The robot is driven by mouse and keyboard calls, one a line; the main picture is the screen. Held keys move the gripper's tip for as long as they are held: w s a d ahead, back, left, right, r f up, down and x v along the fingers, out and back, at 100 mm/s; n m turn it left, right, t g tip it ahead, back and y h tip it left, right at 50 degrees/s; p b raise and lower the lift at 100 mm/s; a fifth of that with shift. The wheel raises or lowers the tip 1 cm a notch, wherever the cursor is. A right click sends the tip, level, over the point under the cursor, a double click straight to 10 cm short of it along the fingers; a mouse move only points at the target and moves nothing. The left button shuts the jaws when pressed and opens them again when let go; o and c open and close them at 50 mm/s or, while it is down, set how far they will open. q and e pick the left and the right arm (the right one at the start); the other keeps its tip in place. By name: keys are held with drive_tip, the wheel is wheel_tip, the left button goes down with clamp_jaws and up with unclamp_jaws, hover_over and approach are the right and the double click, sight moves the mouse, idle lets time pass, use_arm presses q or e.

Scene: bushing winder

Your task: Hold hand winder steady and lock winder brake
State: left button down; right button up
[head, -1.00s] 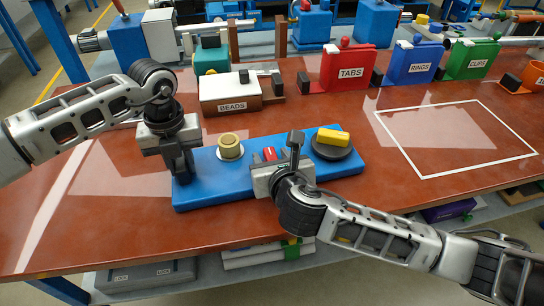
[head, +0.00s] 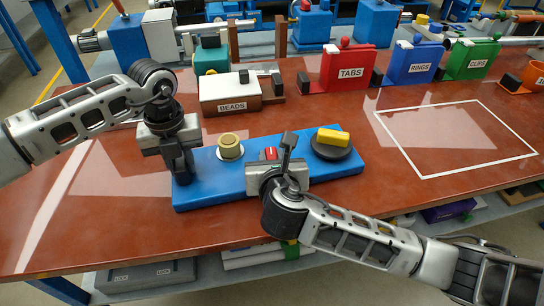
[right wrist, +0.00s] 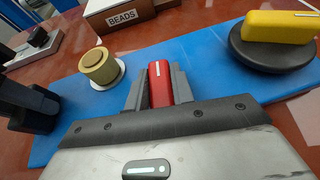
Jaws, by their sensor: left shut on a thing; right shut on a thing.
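The hand winder is a blue base (head: 215,187) on the brown table. A brass bushing (head: 230,147) stands on its left part, and a black disc with a yellow handle (head: 333,137) sits at its right end. A short red lever (head: 269,154) with a white mark stands between them. It also shows in the right wrist view (right wrist: 159,84). My right gripper (head: 268,162) is shut on the red lever, one finger on each side. My left gripper (head: 180,163) is shut at the base's left end; its fingers hide what they hold. It shows dark in the right wrist view (right wrist: 28,105).
A BEADS box (head: 231,94) stands behind the base. Red TABS (head: 349,68), blue RINGS (head: 415,62) and green CLIPS (head: 473,59) bins stand at the back right. A white outlined area (head: 455,137) on the right of the table is empty.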

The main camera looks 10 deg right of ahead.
sight(272, 157)
drive_tip(key=m+g+h, duration=0.1)
drive_tip(key=m+h, duration=0.2)
drive_tip(key=m+g+h, duration=0.1)
drive_tip(key=m+h, duration=0.2)
drive_tip(key=shift+g+h, duration=0.3)
drive_tip(key=m+g+h, duration=0.4)
drive_tip(key=m, duration=0.1)
drive_tip(key=shift+m+g, duration=0.3)
drive_tip(key=shift+g, duration=0.1)
drive_tip(key=o, duration=1)
wheel_tip(272, 157, up, 10)
